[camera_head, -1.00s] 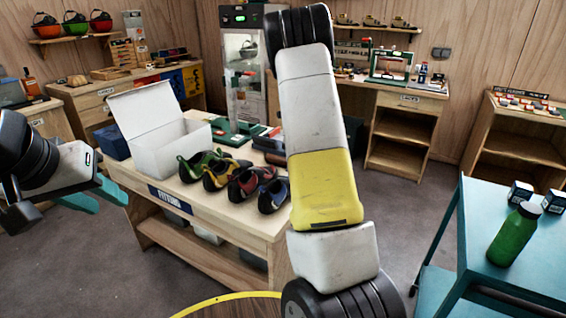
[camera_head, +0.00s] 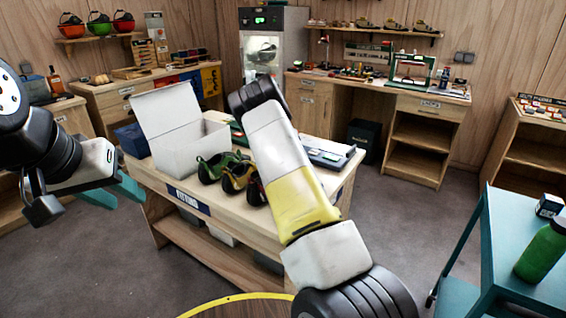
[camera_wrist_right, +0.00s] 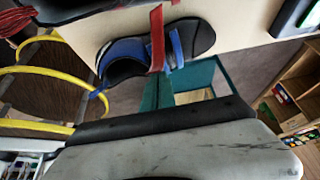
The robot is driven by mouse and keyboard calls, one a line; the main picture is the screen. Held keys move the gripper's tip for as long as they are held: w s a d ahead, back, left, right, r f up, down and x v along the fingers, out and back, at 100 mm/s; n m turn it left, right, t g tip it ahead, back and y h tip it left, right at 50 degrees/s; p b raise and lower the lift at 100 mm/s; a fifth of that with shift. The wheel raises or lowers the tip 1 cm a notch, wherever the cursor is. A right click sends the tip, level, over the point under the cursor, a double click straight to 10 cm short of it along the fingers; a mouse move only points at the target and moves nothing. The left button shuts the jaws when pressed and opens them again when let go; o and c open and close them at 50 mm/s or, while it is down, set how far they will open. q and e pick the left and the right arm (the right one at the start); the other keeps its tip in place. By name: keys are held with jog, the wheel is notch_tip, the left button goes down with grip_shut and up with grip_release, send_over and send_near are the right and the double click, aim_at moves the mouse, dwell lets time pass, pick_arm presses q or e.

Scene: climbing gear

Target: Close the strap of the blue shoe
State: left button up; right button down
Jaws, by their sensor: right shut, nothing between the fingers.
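In the right wrist view the blue shoe (camera_wrist_right: 125,50), dark with blue panels, lies on the table top near its edge. A red strap (camera_wrist_right: 157,38) stands across its middle, beside a blue band (camera_wrist_right: 177,47). My right gripper (camera_wrist_right: 186,70) has teal fingers shut and empty, close beside the shoe near the strap; I cannot tell whether they touch it. In the head view my right arm hides the blue shoe and the right gripper. My left gripper (camera_head: 117,193) is open and empty, off the table's left end.
Green (camera_head: 217,168) and yellow (camera_head: 238,178) shoes stand on the fitting table (camera_head: 190,190), with a red shoe partly hidden by my arm. An open white box (camera_head: 190,150) stands behind them. A teal cart (camera_head: 510,230) with a green bottle (camera_head: 542,250) is at right.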

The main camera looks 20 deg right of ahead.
jog(key=shift+w+a+f, duration=0.1)
dwell(0.7)
jog(key=shift+r, duration=0.85)
